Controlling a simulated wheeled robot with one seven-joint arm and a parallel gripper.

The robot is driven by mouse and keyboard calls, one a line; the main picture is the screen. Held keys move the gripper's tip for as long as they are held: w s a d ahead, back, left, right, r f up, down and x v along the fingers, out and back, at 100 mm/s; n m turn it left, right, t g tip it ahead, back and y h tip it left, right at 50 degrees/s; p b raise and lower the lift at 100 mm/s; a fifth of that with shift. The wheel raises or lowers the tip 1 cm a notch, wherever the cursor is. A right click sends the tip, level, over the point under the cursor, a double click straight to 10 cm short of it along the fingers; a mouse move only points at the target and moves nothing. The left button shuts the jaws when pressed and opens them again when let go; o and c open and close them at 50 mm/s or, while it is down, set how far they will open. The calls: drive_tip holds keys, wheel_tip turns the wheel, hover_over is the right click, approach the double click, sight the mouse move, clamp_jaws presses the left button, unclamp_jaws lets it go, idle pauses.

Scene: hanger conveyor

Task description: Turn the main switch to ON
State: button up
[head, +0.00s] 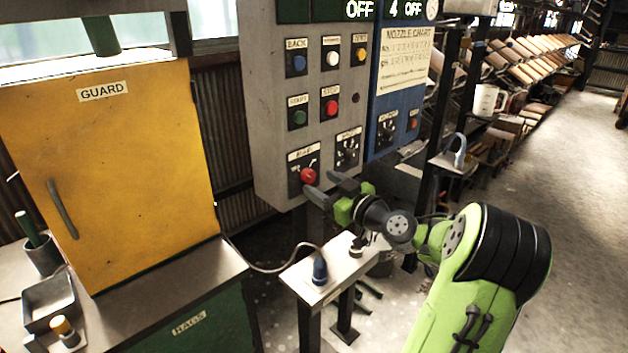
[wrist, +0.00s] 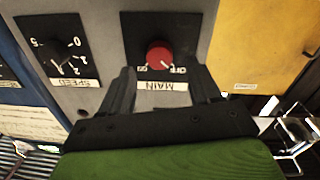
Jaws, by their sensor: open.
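The main switch is a red round knob (head: 308,176) on a black plate at the lower left of the grey control panel. In the wrist view, the knob (wrist: 159,54) and its MAIN label (wrist: 163,86) appear upside down. A small pale mark on the knob seems to point toward OFF. My gripper (head: 327,187) is in front of the panel just below and right of the knob. In the wrist view my gripper (wrist: 162,76) is open and empty, with one finger on each side of the MAIN label. The fingers appear short of the knob.
A SPEED dial (wrist: 62,55) sits beside the switch. START (head: 298,113) and STOP (head: 331,104) buttons are above. Displays at the top read OFF (head: 360,9).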

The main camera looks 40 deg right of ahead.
sight(311, 177)
drive_tip(key=w, duration=0.3)
drive_tip(key=shift+w, duration=0.35)
drive_tip(key=shift+c, duration=0.2)
drive_tip(key=c, duration=1)
